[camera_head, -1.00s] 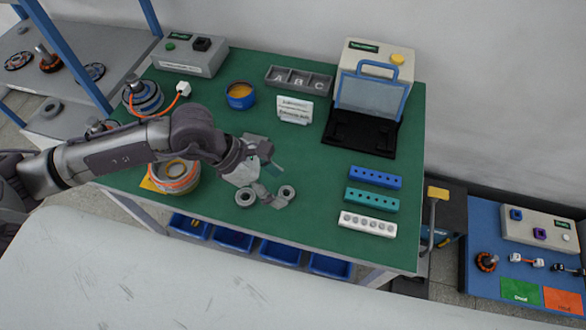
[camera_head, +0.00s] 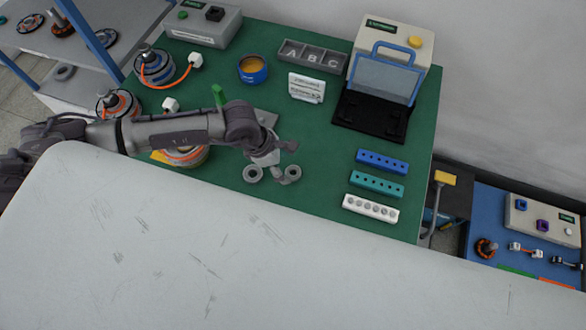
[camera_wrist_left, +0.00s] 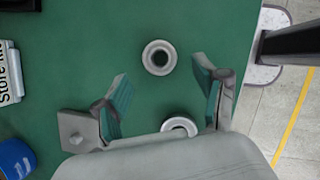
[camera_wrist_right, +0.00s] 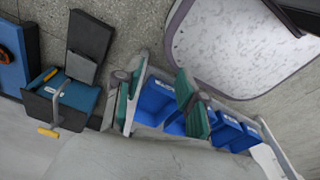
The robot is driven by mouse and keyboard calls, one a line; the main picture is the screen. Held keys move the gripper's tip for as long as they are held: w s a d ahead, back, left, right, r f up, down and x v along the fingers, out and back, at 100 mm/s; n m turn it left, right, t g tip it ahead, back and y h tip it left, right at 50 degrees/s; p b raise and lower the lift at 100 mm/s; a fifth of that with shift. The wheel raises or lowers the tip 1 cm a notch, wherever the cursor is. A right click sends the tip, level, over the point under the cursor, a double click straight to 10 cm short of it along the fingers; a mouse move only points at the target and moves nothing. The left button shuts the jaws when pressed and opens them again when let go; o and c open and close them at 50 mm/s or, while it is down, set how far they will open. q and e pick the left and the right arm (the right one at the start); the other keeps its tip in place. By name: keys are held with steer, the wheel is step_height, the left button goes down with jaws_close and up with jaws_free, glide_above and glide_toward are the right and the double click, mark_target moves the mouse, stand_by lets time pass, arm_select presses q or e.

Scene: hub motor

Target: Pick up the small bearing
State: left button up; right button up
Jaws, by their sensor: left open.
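Two grey ring-shaped bearings lie flat on the green table near its front edge. The small bearing (camera_head: 292,174) is the right one in the head view; the larger bearing (camera_head: 253,173) is left of it. In the left wrist view the small bearing (camera_wrist_left: 159,57) lies beyond the fingers, fully visible, and the larger bearing (camera_wrist_left: 180,125) is partly hidden by the gripper body. My left gripper (camera_wrist_left: 162,88) is open and empty, with its fingers spread above the table. In the head view it partly covers the small bearing. My right gripper (camera_wrist_right: 161,72) is open and empty, away from the bearings.
On the green table (camera_head: 320,200), blue, teal and white hole blocks (camera_head: 371,208) stand to the right. Blue bins (camera_wrist_right: 155,100) show near my right gripper.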

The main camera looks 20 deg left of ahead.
mark_target(294, 174)
arm_select(q)
steer(key=x, duration=0.3)
steer(key=shift+d+p, duration=0.15)
steer(key=shift+p, duration=0.15)
steer(key=shift+f, duration=0.1)
steer(key=c, duration=0.5)
jaws_close()
arm_select(e)
steer(key=shift+s+d+r, duration=0.2)
steer(key=shift+s+r, duration=0.35)
steer(key=shift+s, duration=0.3)
